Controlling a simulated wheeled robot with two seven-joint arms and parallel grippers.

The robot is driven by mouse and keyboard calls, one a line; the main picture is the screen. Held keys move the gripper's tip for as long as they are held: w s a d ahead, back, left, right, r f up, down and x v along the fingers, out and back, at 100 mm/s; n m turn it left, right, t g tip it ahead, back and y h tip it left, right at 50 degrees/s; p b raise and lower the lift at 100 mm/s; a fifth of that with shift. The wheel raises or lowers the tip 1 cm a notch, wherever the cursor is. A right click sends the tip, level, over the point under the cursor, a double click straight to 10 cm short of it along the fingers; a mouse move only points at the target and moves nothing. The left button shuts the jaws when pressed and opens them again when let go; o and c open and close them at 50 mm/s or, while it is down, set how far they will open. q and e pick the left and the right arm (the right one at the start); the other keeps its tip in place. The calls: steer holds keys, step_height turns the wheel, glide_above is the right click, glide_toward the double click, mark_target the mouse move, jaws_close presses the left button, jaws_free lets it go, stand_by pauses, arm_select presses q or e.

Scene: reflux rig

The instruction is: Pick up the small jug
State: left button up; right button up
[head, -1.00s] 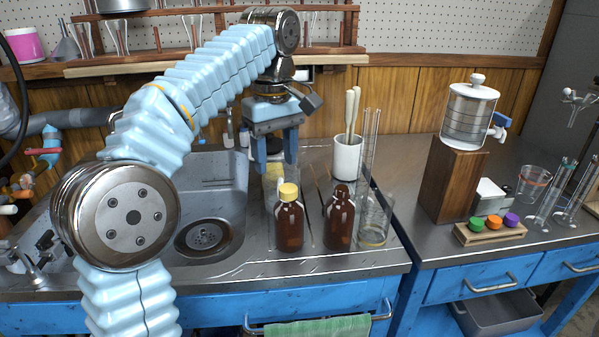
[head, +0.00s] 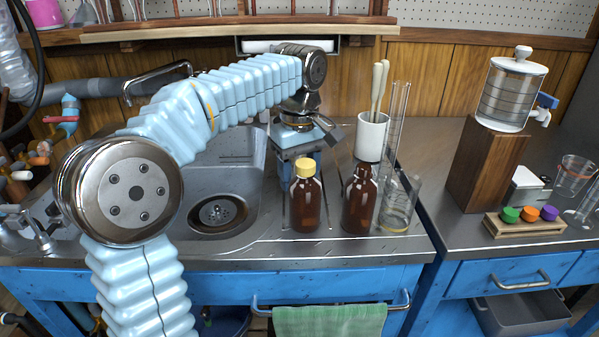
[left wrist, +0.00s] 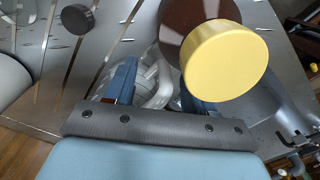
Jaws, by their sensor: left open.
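The small jug is a clear glass vessel with a looped handle (left wrist: 155,82), seen in the left wrist view between my left gripper's two blue fingers. In the head view it is hidden behind the yellow-capped brown bottle (head: 305,208) and my gripper. My left gripper (head: 300,160) is open and low over the drainer, just behind that bottle. In the left wrist view its fingers (left wrist: 158,85) stand on either side of the jug's handle part. I cannot tell whether they touch it. My right gripper is not in view.
The bottle's yellow cap (left wrist: 230,60) is very close to my right-hand finger in the left wrist view. An uncapped brown bottle (head: 358,205), a glass beaker (head: 398,208) and a white pot (head: 371,138) stand to the right. The sink (head: 222,180) lies left.

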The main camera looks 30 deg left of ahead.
arm_select(q)
steer(key=shift+f, duration=0.65)
jaws_close()
steer(key=shift+r, duration=0.15)
